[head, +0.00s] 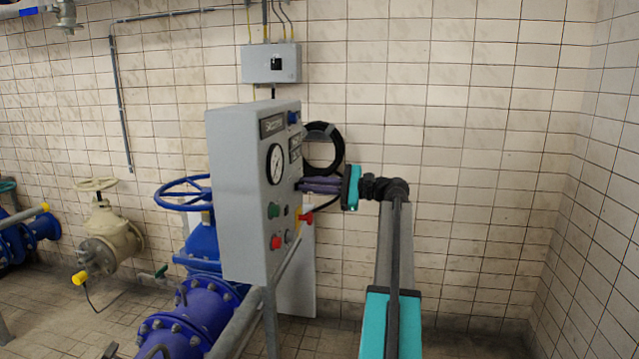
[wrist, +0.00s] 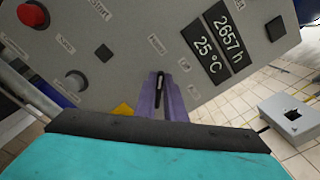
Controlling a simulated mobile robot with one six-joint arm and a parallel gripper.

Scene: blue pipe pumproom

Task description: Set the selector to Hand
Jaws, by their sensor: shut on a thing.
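The grey control panel (head: 240,190) stands in the middle of the head view, and its front faces right. In the wrist view the panel face (wrist: 125,75) fills the upper part, tilted. My gripper (head: 303,185) reaches the panel front from the right. In the wrist view its purple fingers are shut on the selector (wrist: 159,84), a dark knob with a pale line that shows between them. Small labels lie around the selector, too small to read surely. The selector is hidden by the fingers in the head view.
The panel also bears a round gauge (head: 275,164), a green button (head: 273,210), a red button (head: 276,242) and a display (wrist: 215,45). A blue handwheel (head: 185,190) and blue pipes (head: 190,315) stand left of it. A grey box (head: 270,63) hangs on the tiled wall.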

